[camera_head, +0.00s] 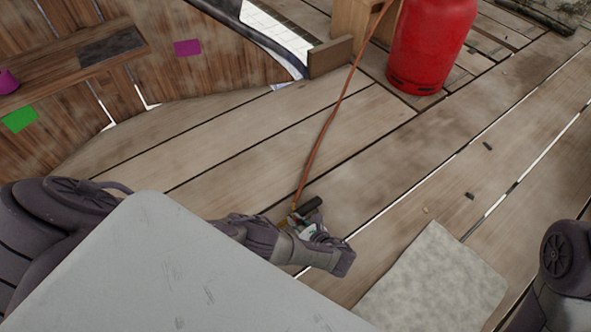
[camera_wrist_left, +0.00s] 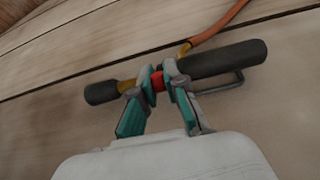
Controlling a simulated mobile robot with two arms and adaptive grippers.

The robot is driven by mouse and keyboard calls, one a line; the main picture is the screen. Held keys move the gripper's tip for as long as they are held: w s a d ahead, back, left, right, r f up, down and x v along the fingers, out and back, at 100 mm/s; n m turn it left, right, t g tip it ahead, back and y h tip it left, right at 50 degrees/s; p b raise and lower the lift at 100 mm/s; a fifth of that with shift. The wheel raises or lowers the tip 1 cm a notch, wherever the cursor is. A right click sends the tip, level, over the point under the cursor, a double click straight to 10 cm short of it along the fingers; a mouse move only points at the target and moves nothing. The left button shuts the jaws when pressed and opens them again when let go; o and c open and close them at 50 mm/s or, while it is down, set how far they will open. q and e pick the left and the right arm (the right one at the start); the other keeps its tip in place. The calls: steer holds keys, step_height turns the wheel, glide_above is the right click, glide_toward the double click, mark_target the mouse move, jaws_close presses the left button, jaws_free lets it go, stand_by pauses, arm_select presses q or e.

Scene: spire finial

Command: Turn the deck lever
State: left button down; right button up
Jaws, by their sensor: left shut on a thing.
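My left gripper (camera_head: 314,232) is low over the plank deck (camera_head: 270,140). It is shut on a torch-like tool (camera_head: 309,208) with dark ends and an orange hose. In the left wrist view, the two teal and grey fingers (camera_wrist_left: 160,80) close around the red and brass middle of the tool (camera_wrist_left: 222,59). Its thick black handle points right and a shorter dark end points left. A thin metal loop sits under the handle. I cannot make out a separate deck lever in either view. My right gripper is not in view; only part of that arm shows at the right edge.
The orange hose (camera_head: 325,130) runs up toward a red gas cylinder (camera_head: 431,40) at the top. A wooden wall with a shelf (camera_head: 65,65) stands at upper left. A pale square slab (camera_head: 435,285) lies at lower right. Small dark bits lie on the otherwise clear planks at right.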

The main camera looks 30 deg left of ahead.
arm_select(q)
steer(key=shift+s+d+f, duration=0.1)
stand_by(0.3)
steer(key=c, duration=1.2)
jaws_free()
steer(key=v, duration=0.7)
steer(key=shift+d, duration=0.2)
